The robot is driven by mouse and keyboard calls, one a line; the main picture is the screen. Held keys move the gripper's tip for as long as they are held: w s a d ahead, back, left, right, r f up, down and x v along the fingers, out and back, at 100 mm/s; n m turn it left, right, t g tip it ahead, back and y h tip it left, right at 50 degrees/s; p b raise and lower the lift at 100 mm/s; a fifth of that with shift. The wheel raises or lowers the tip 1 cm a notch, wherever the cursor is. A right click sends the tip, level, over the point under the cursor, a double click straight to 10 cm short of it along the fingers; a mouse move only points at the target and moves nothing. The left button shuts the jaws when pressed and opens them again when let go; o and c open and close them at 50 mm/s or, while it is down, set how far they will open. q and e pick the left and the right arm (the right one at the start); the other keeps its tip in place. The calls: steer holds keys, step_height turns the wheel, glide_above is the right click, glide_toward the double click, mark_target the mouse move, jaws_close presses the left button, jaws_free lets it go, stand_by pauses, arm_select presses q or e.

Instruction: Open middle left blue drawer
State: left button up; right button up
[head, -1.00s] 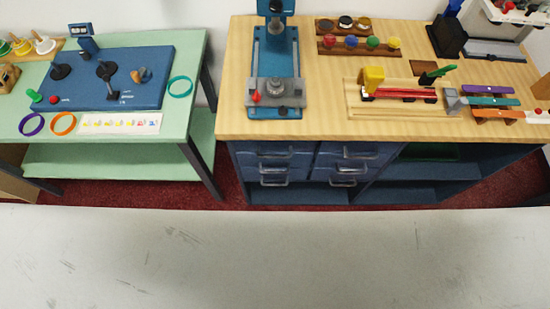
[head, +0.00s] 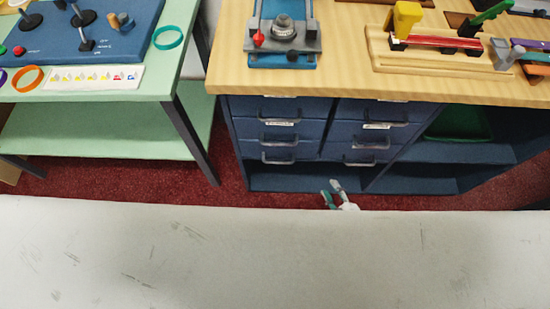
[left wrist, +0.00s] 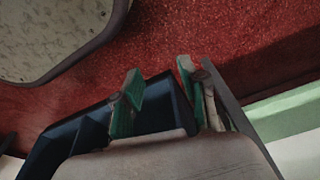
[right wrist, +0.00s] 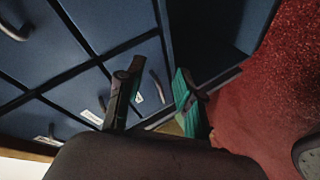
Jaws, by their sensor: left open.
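The blue cabinet has two columns of drawers with grey bar handles. The middle left blue drawer (head: 258,130) is shut, and its handle (head: 279,141) is unobstructed in the head view. My right gripper (head: 331,188) is low in front of the cabinet, below and right of that drawer. In the right wrist view my right gripper (right wrist: 154,80) is open and empty. A drawer handle (right wrist: 158,88) shows beyond the gap between its fingers; I cannot tell which drawer's. My left gripper (left wrist: 158,80) is open and empty in the left wrist view, and out of the head view.
A wooden counter top (head: 340,82) overhangs the drawers. Open shelves with a green bin (head: 460,124) are at right. A pale green table (head: 90,150) stands left, its leg near the cabinet. Red carpet (head: 180,180) lies in front.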

steer(key=w+a+r+n+t+y+b, duration=0.2)
steer(key=a+r+n+y+b, duration=0.2)
steer(key=n+b, duration=0.25)
steer(key=n+g+y+b, duration=0.1)
steer(key=n+y+b, duration=0.2)
steer(key=n+y, duration=0.35)
glide_toward(275, 144)
steer(key=shift+n+h, duration=0.4)
steer(key=shift+h, duration=0.35)
steer(key=x, duration=1)
steer(key=shift+s+a+r, duration=0.1)
steer(key=shift+r, duration=0.1)
arm_select(q)
steer(key=shift+t, duration=0.4)
steer(key=w+r, duration=0.3)
steer(key=w, duration=0.1)
steer(key=shift+d, duration=0.25)
arm_select(e)
jaws_close()
